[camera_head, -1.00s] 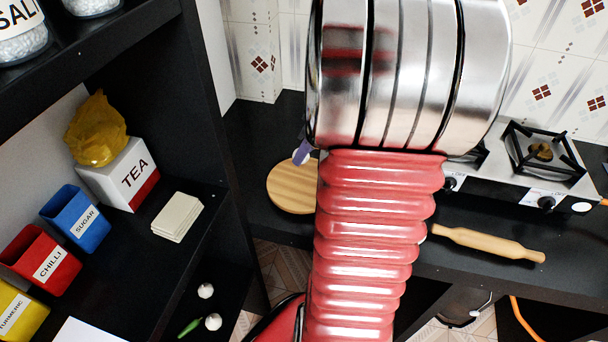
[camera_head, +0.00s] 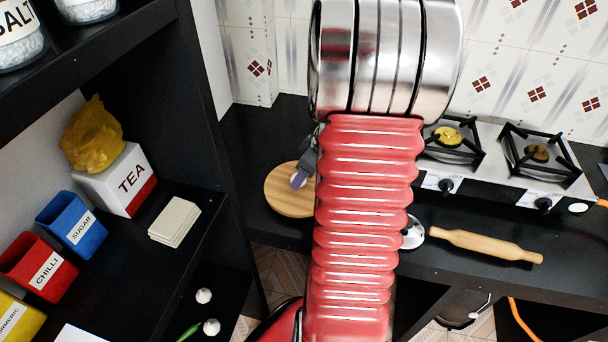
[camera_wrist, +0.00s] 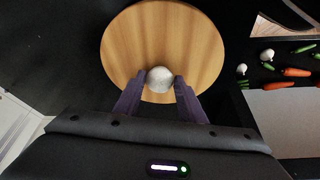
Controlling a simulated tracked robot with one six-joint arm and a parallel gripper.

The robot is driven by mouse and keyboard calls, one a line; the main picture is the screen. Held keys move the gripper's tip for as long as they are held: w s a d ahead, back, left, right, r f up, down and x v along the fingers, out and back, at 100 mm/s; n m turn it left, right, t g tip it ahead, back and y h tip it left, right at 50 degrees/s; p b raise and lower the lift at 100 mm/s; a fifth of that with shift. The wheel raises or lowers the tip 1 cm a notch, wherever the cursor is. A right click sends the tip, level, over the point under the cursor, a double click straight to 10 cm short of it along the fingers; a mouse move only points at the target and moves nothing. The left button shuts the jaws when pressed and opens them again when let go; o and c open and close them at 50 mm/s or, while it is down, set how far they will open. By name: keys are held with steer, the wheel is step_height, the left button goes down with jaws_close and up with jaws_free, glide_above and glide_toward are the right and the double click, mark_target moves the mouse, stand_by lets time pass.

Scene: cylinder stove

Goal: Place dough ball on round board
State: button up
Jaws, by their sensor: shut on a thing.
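The round board (camera_head: 287,201) is light wood and lies on the black counter, partly hidden behind my arm. It also shows in the wrist view (camera_wrist: 190,35). The dough ball (camera_wrist: 159,79) is small and white, between my two purple fingertips, over the near part of the board. In the head view it is a small pale spot (camera_head: 295,180) by the fingers. My gripper (camera_wrist: 159,86) is shut on the dough ball. I cannot tell whether the ball touches the board.
A rolling pin (camera_head: 486,244) lies on the counter right of my arm, with a steel round item (camera_head: 413,233) beside it. A gas stove (camera_head: 500,160) stands behind. A black shelf (camera_head: 205,130) with jars and boxes rises at the left. Vegetables (camera_wrist: 290,70) lie right of the board in the wrist view.

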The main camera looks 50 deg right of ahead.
steer(key=shift+f, duration=0.2)
steer(key=o, duration=0.9)
steer(key=shift+r, duration=0.1)
steer(key=v, duration=1.2)
stand_by(0.3)
